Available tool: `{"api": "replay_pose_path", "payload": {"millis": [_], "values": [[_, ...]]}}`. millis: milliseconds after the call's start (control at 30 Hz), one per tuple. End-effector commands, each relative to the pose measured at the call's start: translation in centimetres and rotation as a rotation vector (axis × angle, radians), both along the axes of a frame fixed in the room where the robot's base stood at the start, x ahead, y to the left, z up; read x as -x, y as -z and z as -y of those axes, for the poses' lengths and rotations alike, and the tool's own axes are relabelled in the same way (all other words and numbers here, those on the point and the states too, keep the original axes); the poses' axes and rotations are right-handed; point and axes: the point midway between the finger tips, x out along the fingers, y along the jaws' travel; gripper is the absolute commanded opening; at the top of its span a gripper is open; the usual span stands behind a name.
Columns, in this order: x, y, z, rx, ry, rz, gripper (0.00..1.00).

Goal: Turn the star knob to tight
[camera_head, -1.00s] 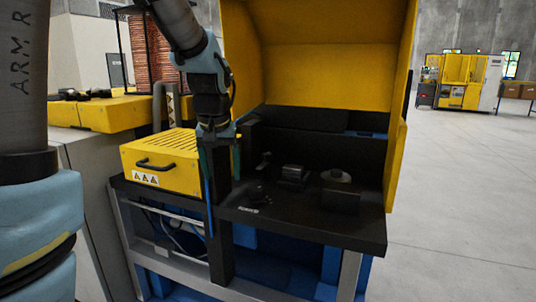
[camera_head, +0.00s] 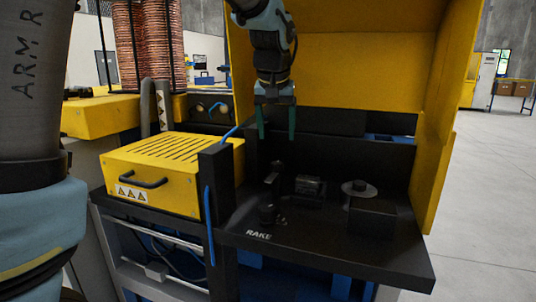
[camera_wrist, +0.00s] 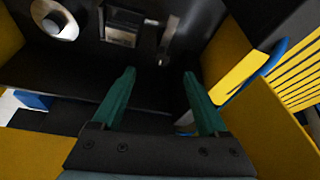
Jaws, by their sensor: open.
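A small dark knob (camera_head: 267,213) stands on the black worktop near its front left; it may be the star knob, but its shape is too dark to tell. My gripper (camera_head: 276,134) hangs fingers down above the back left of the worktop, with its two green fingers apart and nothing between them. The knob is lower and nearer, well apart from the fingers. In the wrist view my gripper (camera_wrist: 159,72) is open and empty too. I cannot make out the knob in the wrist view.
Behind the knob stand a small upright fitting (camera_head: 274,172), a dark metal block (camera_head: 309,187) and a pale round disc (camera_head: 359,188) on the right. A black post (camera_head: 216,190) and a yellow slotted box (camera_head: 170,170) border the left. A yellow hood (camera_head: 355,60) encloses the back and right.

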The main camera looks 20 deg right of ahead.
Motion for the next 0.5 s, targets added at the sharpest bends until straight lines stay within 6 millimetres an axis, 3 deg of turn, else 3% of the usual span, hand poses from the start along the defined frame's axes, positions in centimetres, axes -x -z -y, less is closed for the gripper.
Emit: {"api": "replay_pose_path", "payload": {"millis": [233,500], "values": [[-0.3,0.9,0.4,-0.001,0.003,0.001,0.77],[-1.9,5.4,1.3,-0.003,0.0,-0.001,0.77]]}}
